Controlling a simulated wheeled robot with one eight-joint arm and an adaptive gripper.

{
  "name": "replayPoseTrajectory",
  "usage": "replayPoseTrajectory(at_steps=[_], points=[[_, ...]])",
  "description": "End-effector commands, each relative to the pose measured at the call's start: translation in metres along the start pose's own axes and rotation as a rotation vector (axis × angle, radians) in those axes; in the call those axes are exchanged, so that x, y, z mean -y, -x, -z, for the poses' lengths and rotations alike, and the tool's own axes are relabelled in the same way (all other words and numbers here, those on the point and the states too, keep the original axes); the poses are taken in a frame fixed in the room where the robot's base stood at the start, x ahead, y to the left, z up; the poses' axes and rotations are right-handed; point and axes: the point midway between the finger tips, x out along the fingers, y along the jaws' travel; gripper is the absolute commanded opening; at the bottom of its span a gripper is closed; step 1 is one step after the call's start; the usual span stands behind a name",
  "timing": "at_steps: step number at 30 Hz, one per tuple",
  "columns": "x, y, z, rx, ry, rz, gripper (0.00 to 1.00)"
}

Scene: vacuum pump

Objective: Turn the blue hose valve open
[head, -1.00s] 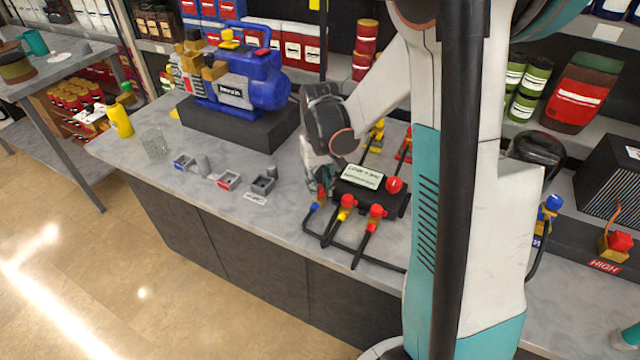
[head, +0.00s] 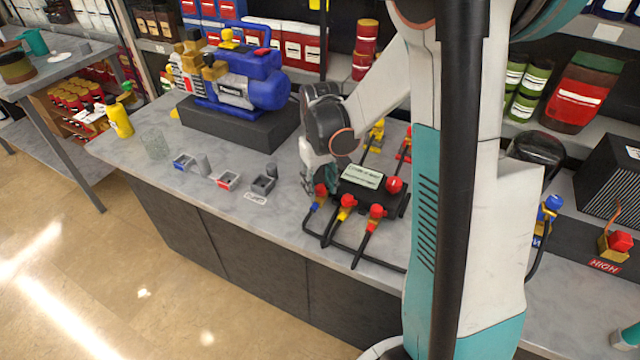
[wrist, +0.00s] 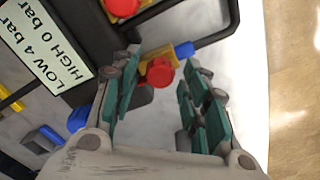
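The blue hose valve has a red knob (wrist: 160,72) on a yellow body, with a blue hose fitting (wrist: 184,49) beside it in the wrist view. The valve's red knob (head: 321,190) and blue fitting (head: 314,207) also show in the head view, at the front left of the black manifold (head: 386,198). My gripper (wrist: 161,82) is open, its two green-padded fingers on either side of the red knob with gaps visible. In the head view my gripper (head: 309,178) is just behind and left of the knob, partly hidden by my wrist.
Two neighbouring valves, yellow (head: 346,201) and red (head: 376,211), sit close to the right with black hoses. A blue pump (head: 262,80) stands at the back left.

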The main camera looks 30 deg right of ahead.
Motion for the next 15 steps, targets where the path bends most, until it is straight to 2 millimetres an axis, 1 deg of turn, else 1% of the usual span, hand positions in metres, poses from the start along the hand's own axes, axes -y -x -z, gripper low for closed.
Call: replayPoseTrajectory(at_steps=[7, 10, 13, 15], points=[[0.0, 0.0, 0.0, 0.001, 0.0, 0.0, 0.43], [0.0, 0.003, 0.0, 0.001, 0.0, 0.0, 0.43], [0.0, 0.013, -0.001, 0.001, -0.001, 0.0, 0.43], [0.0, 0.023, -0.001, 0.001, 0.0, 0.0, 0.43]])
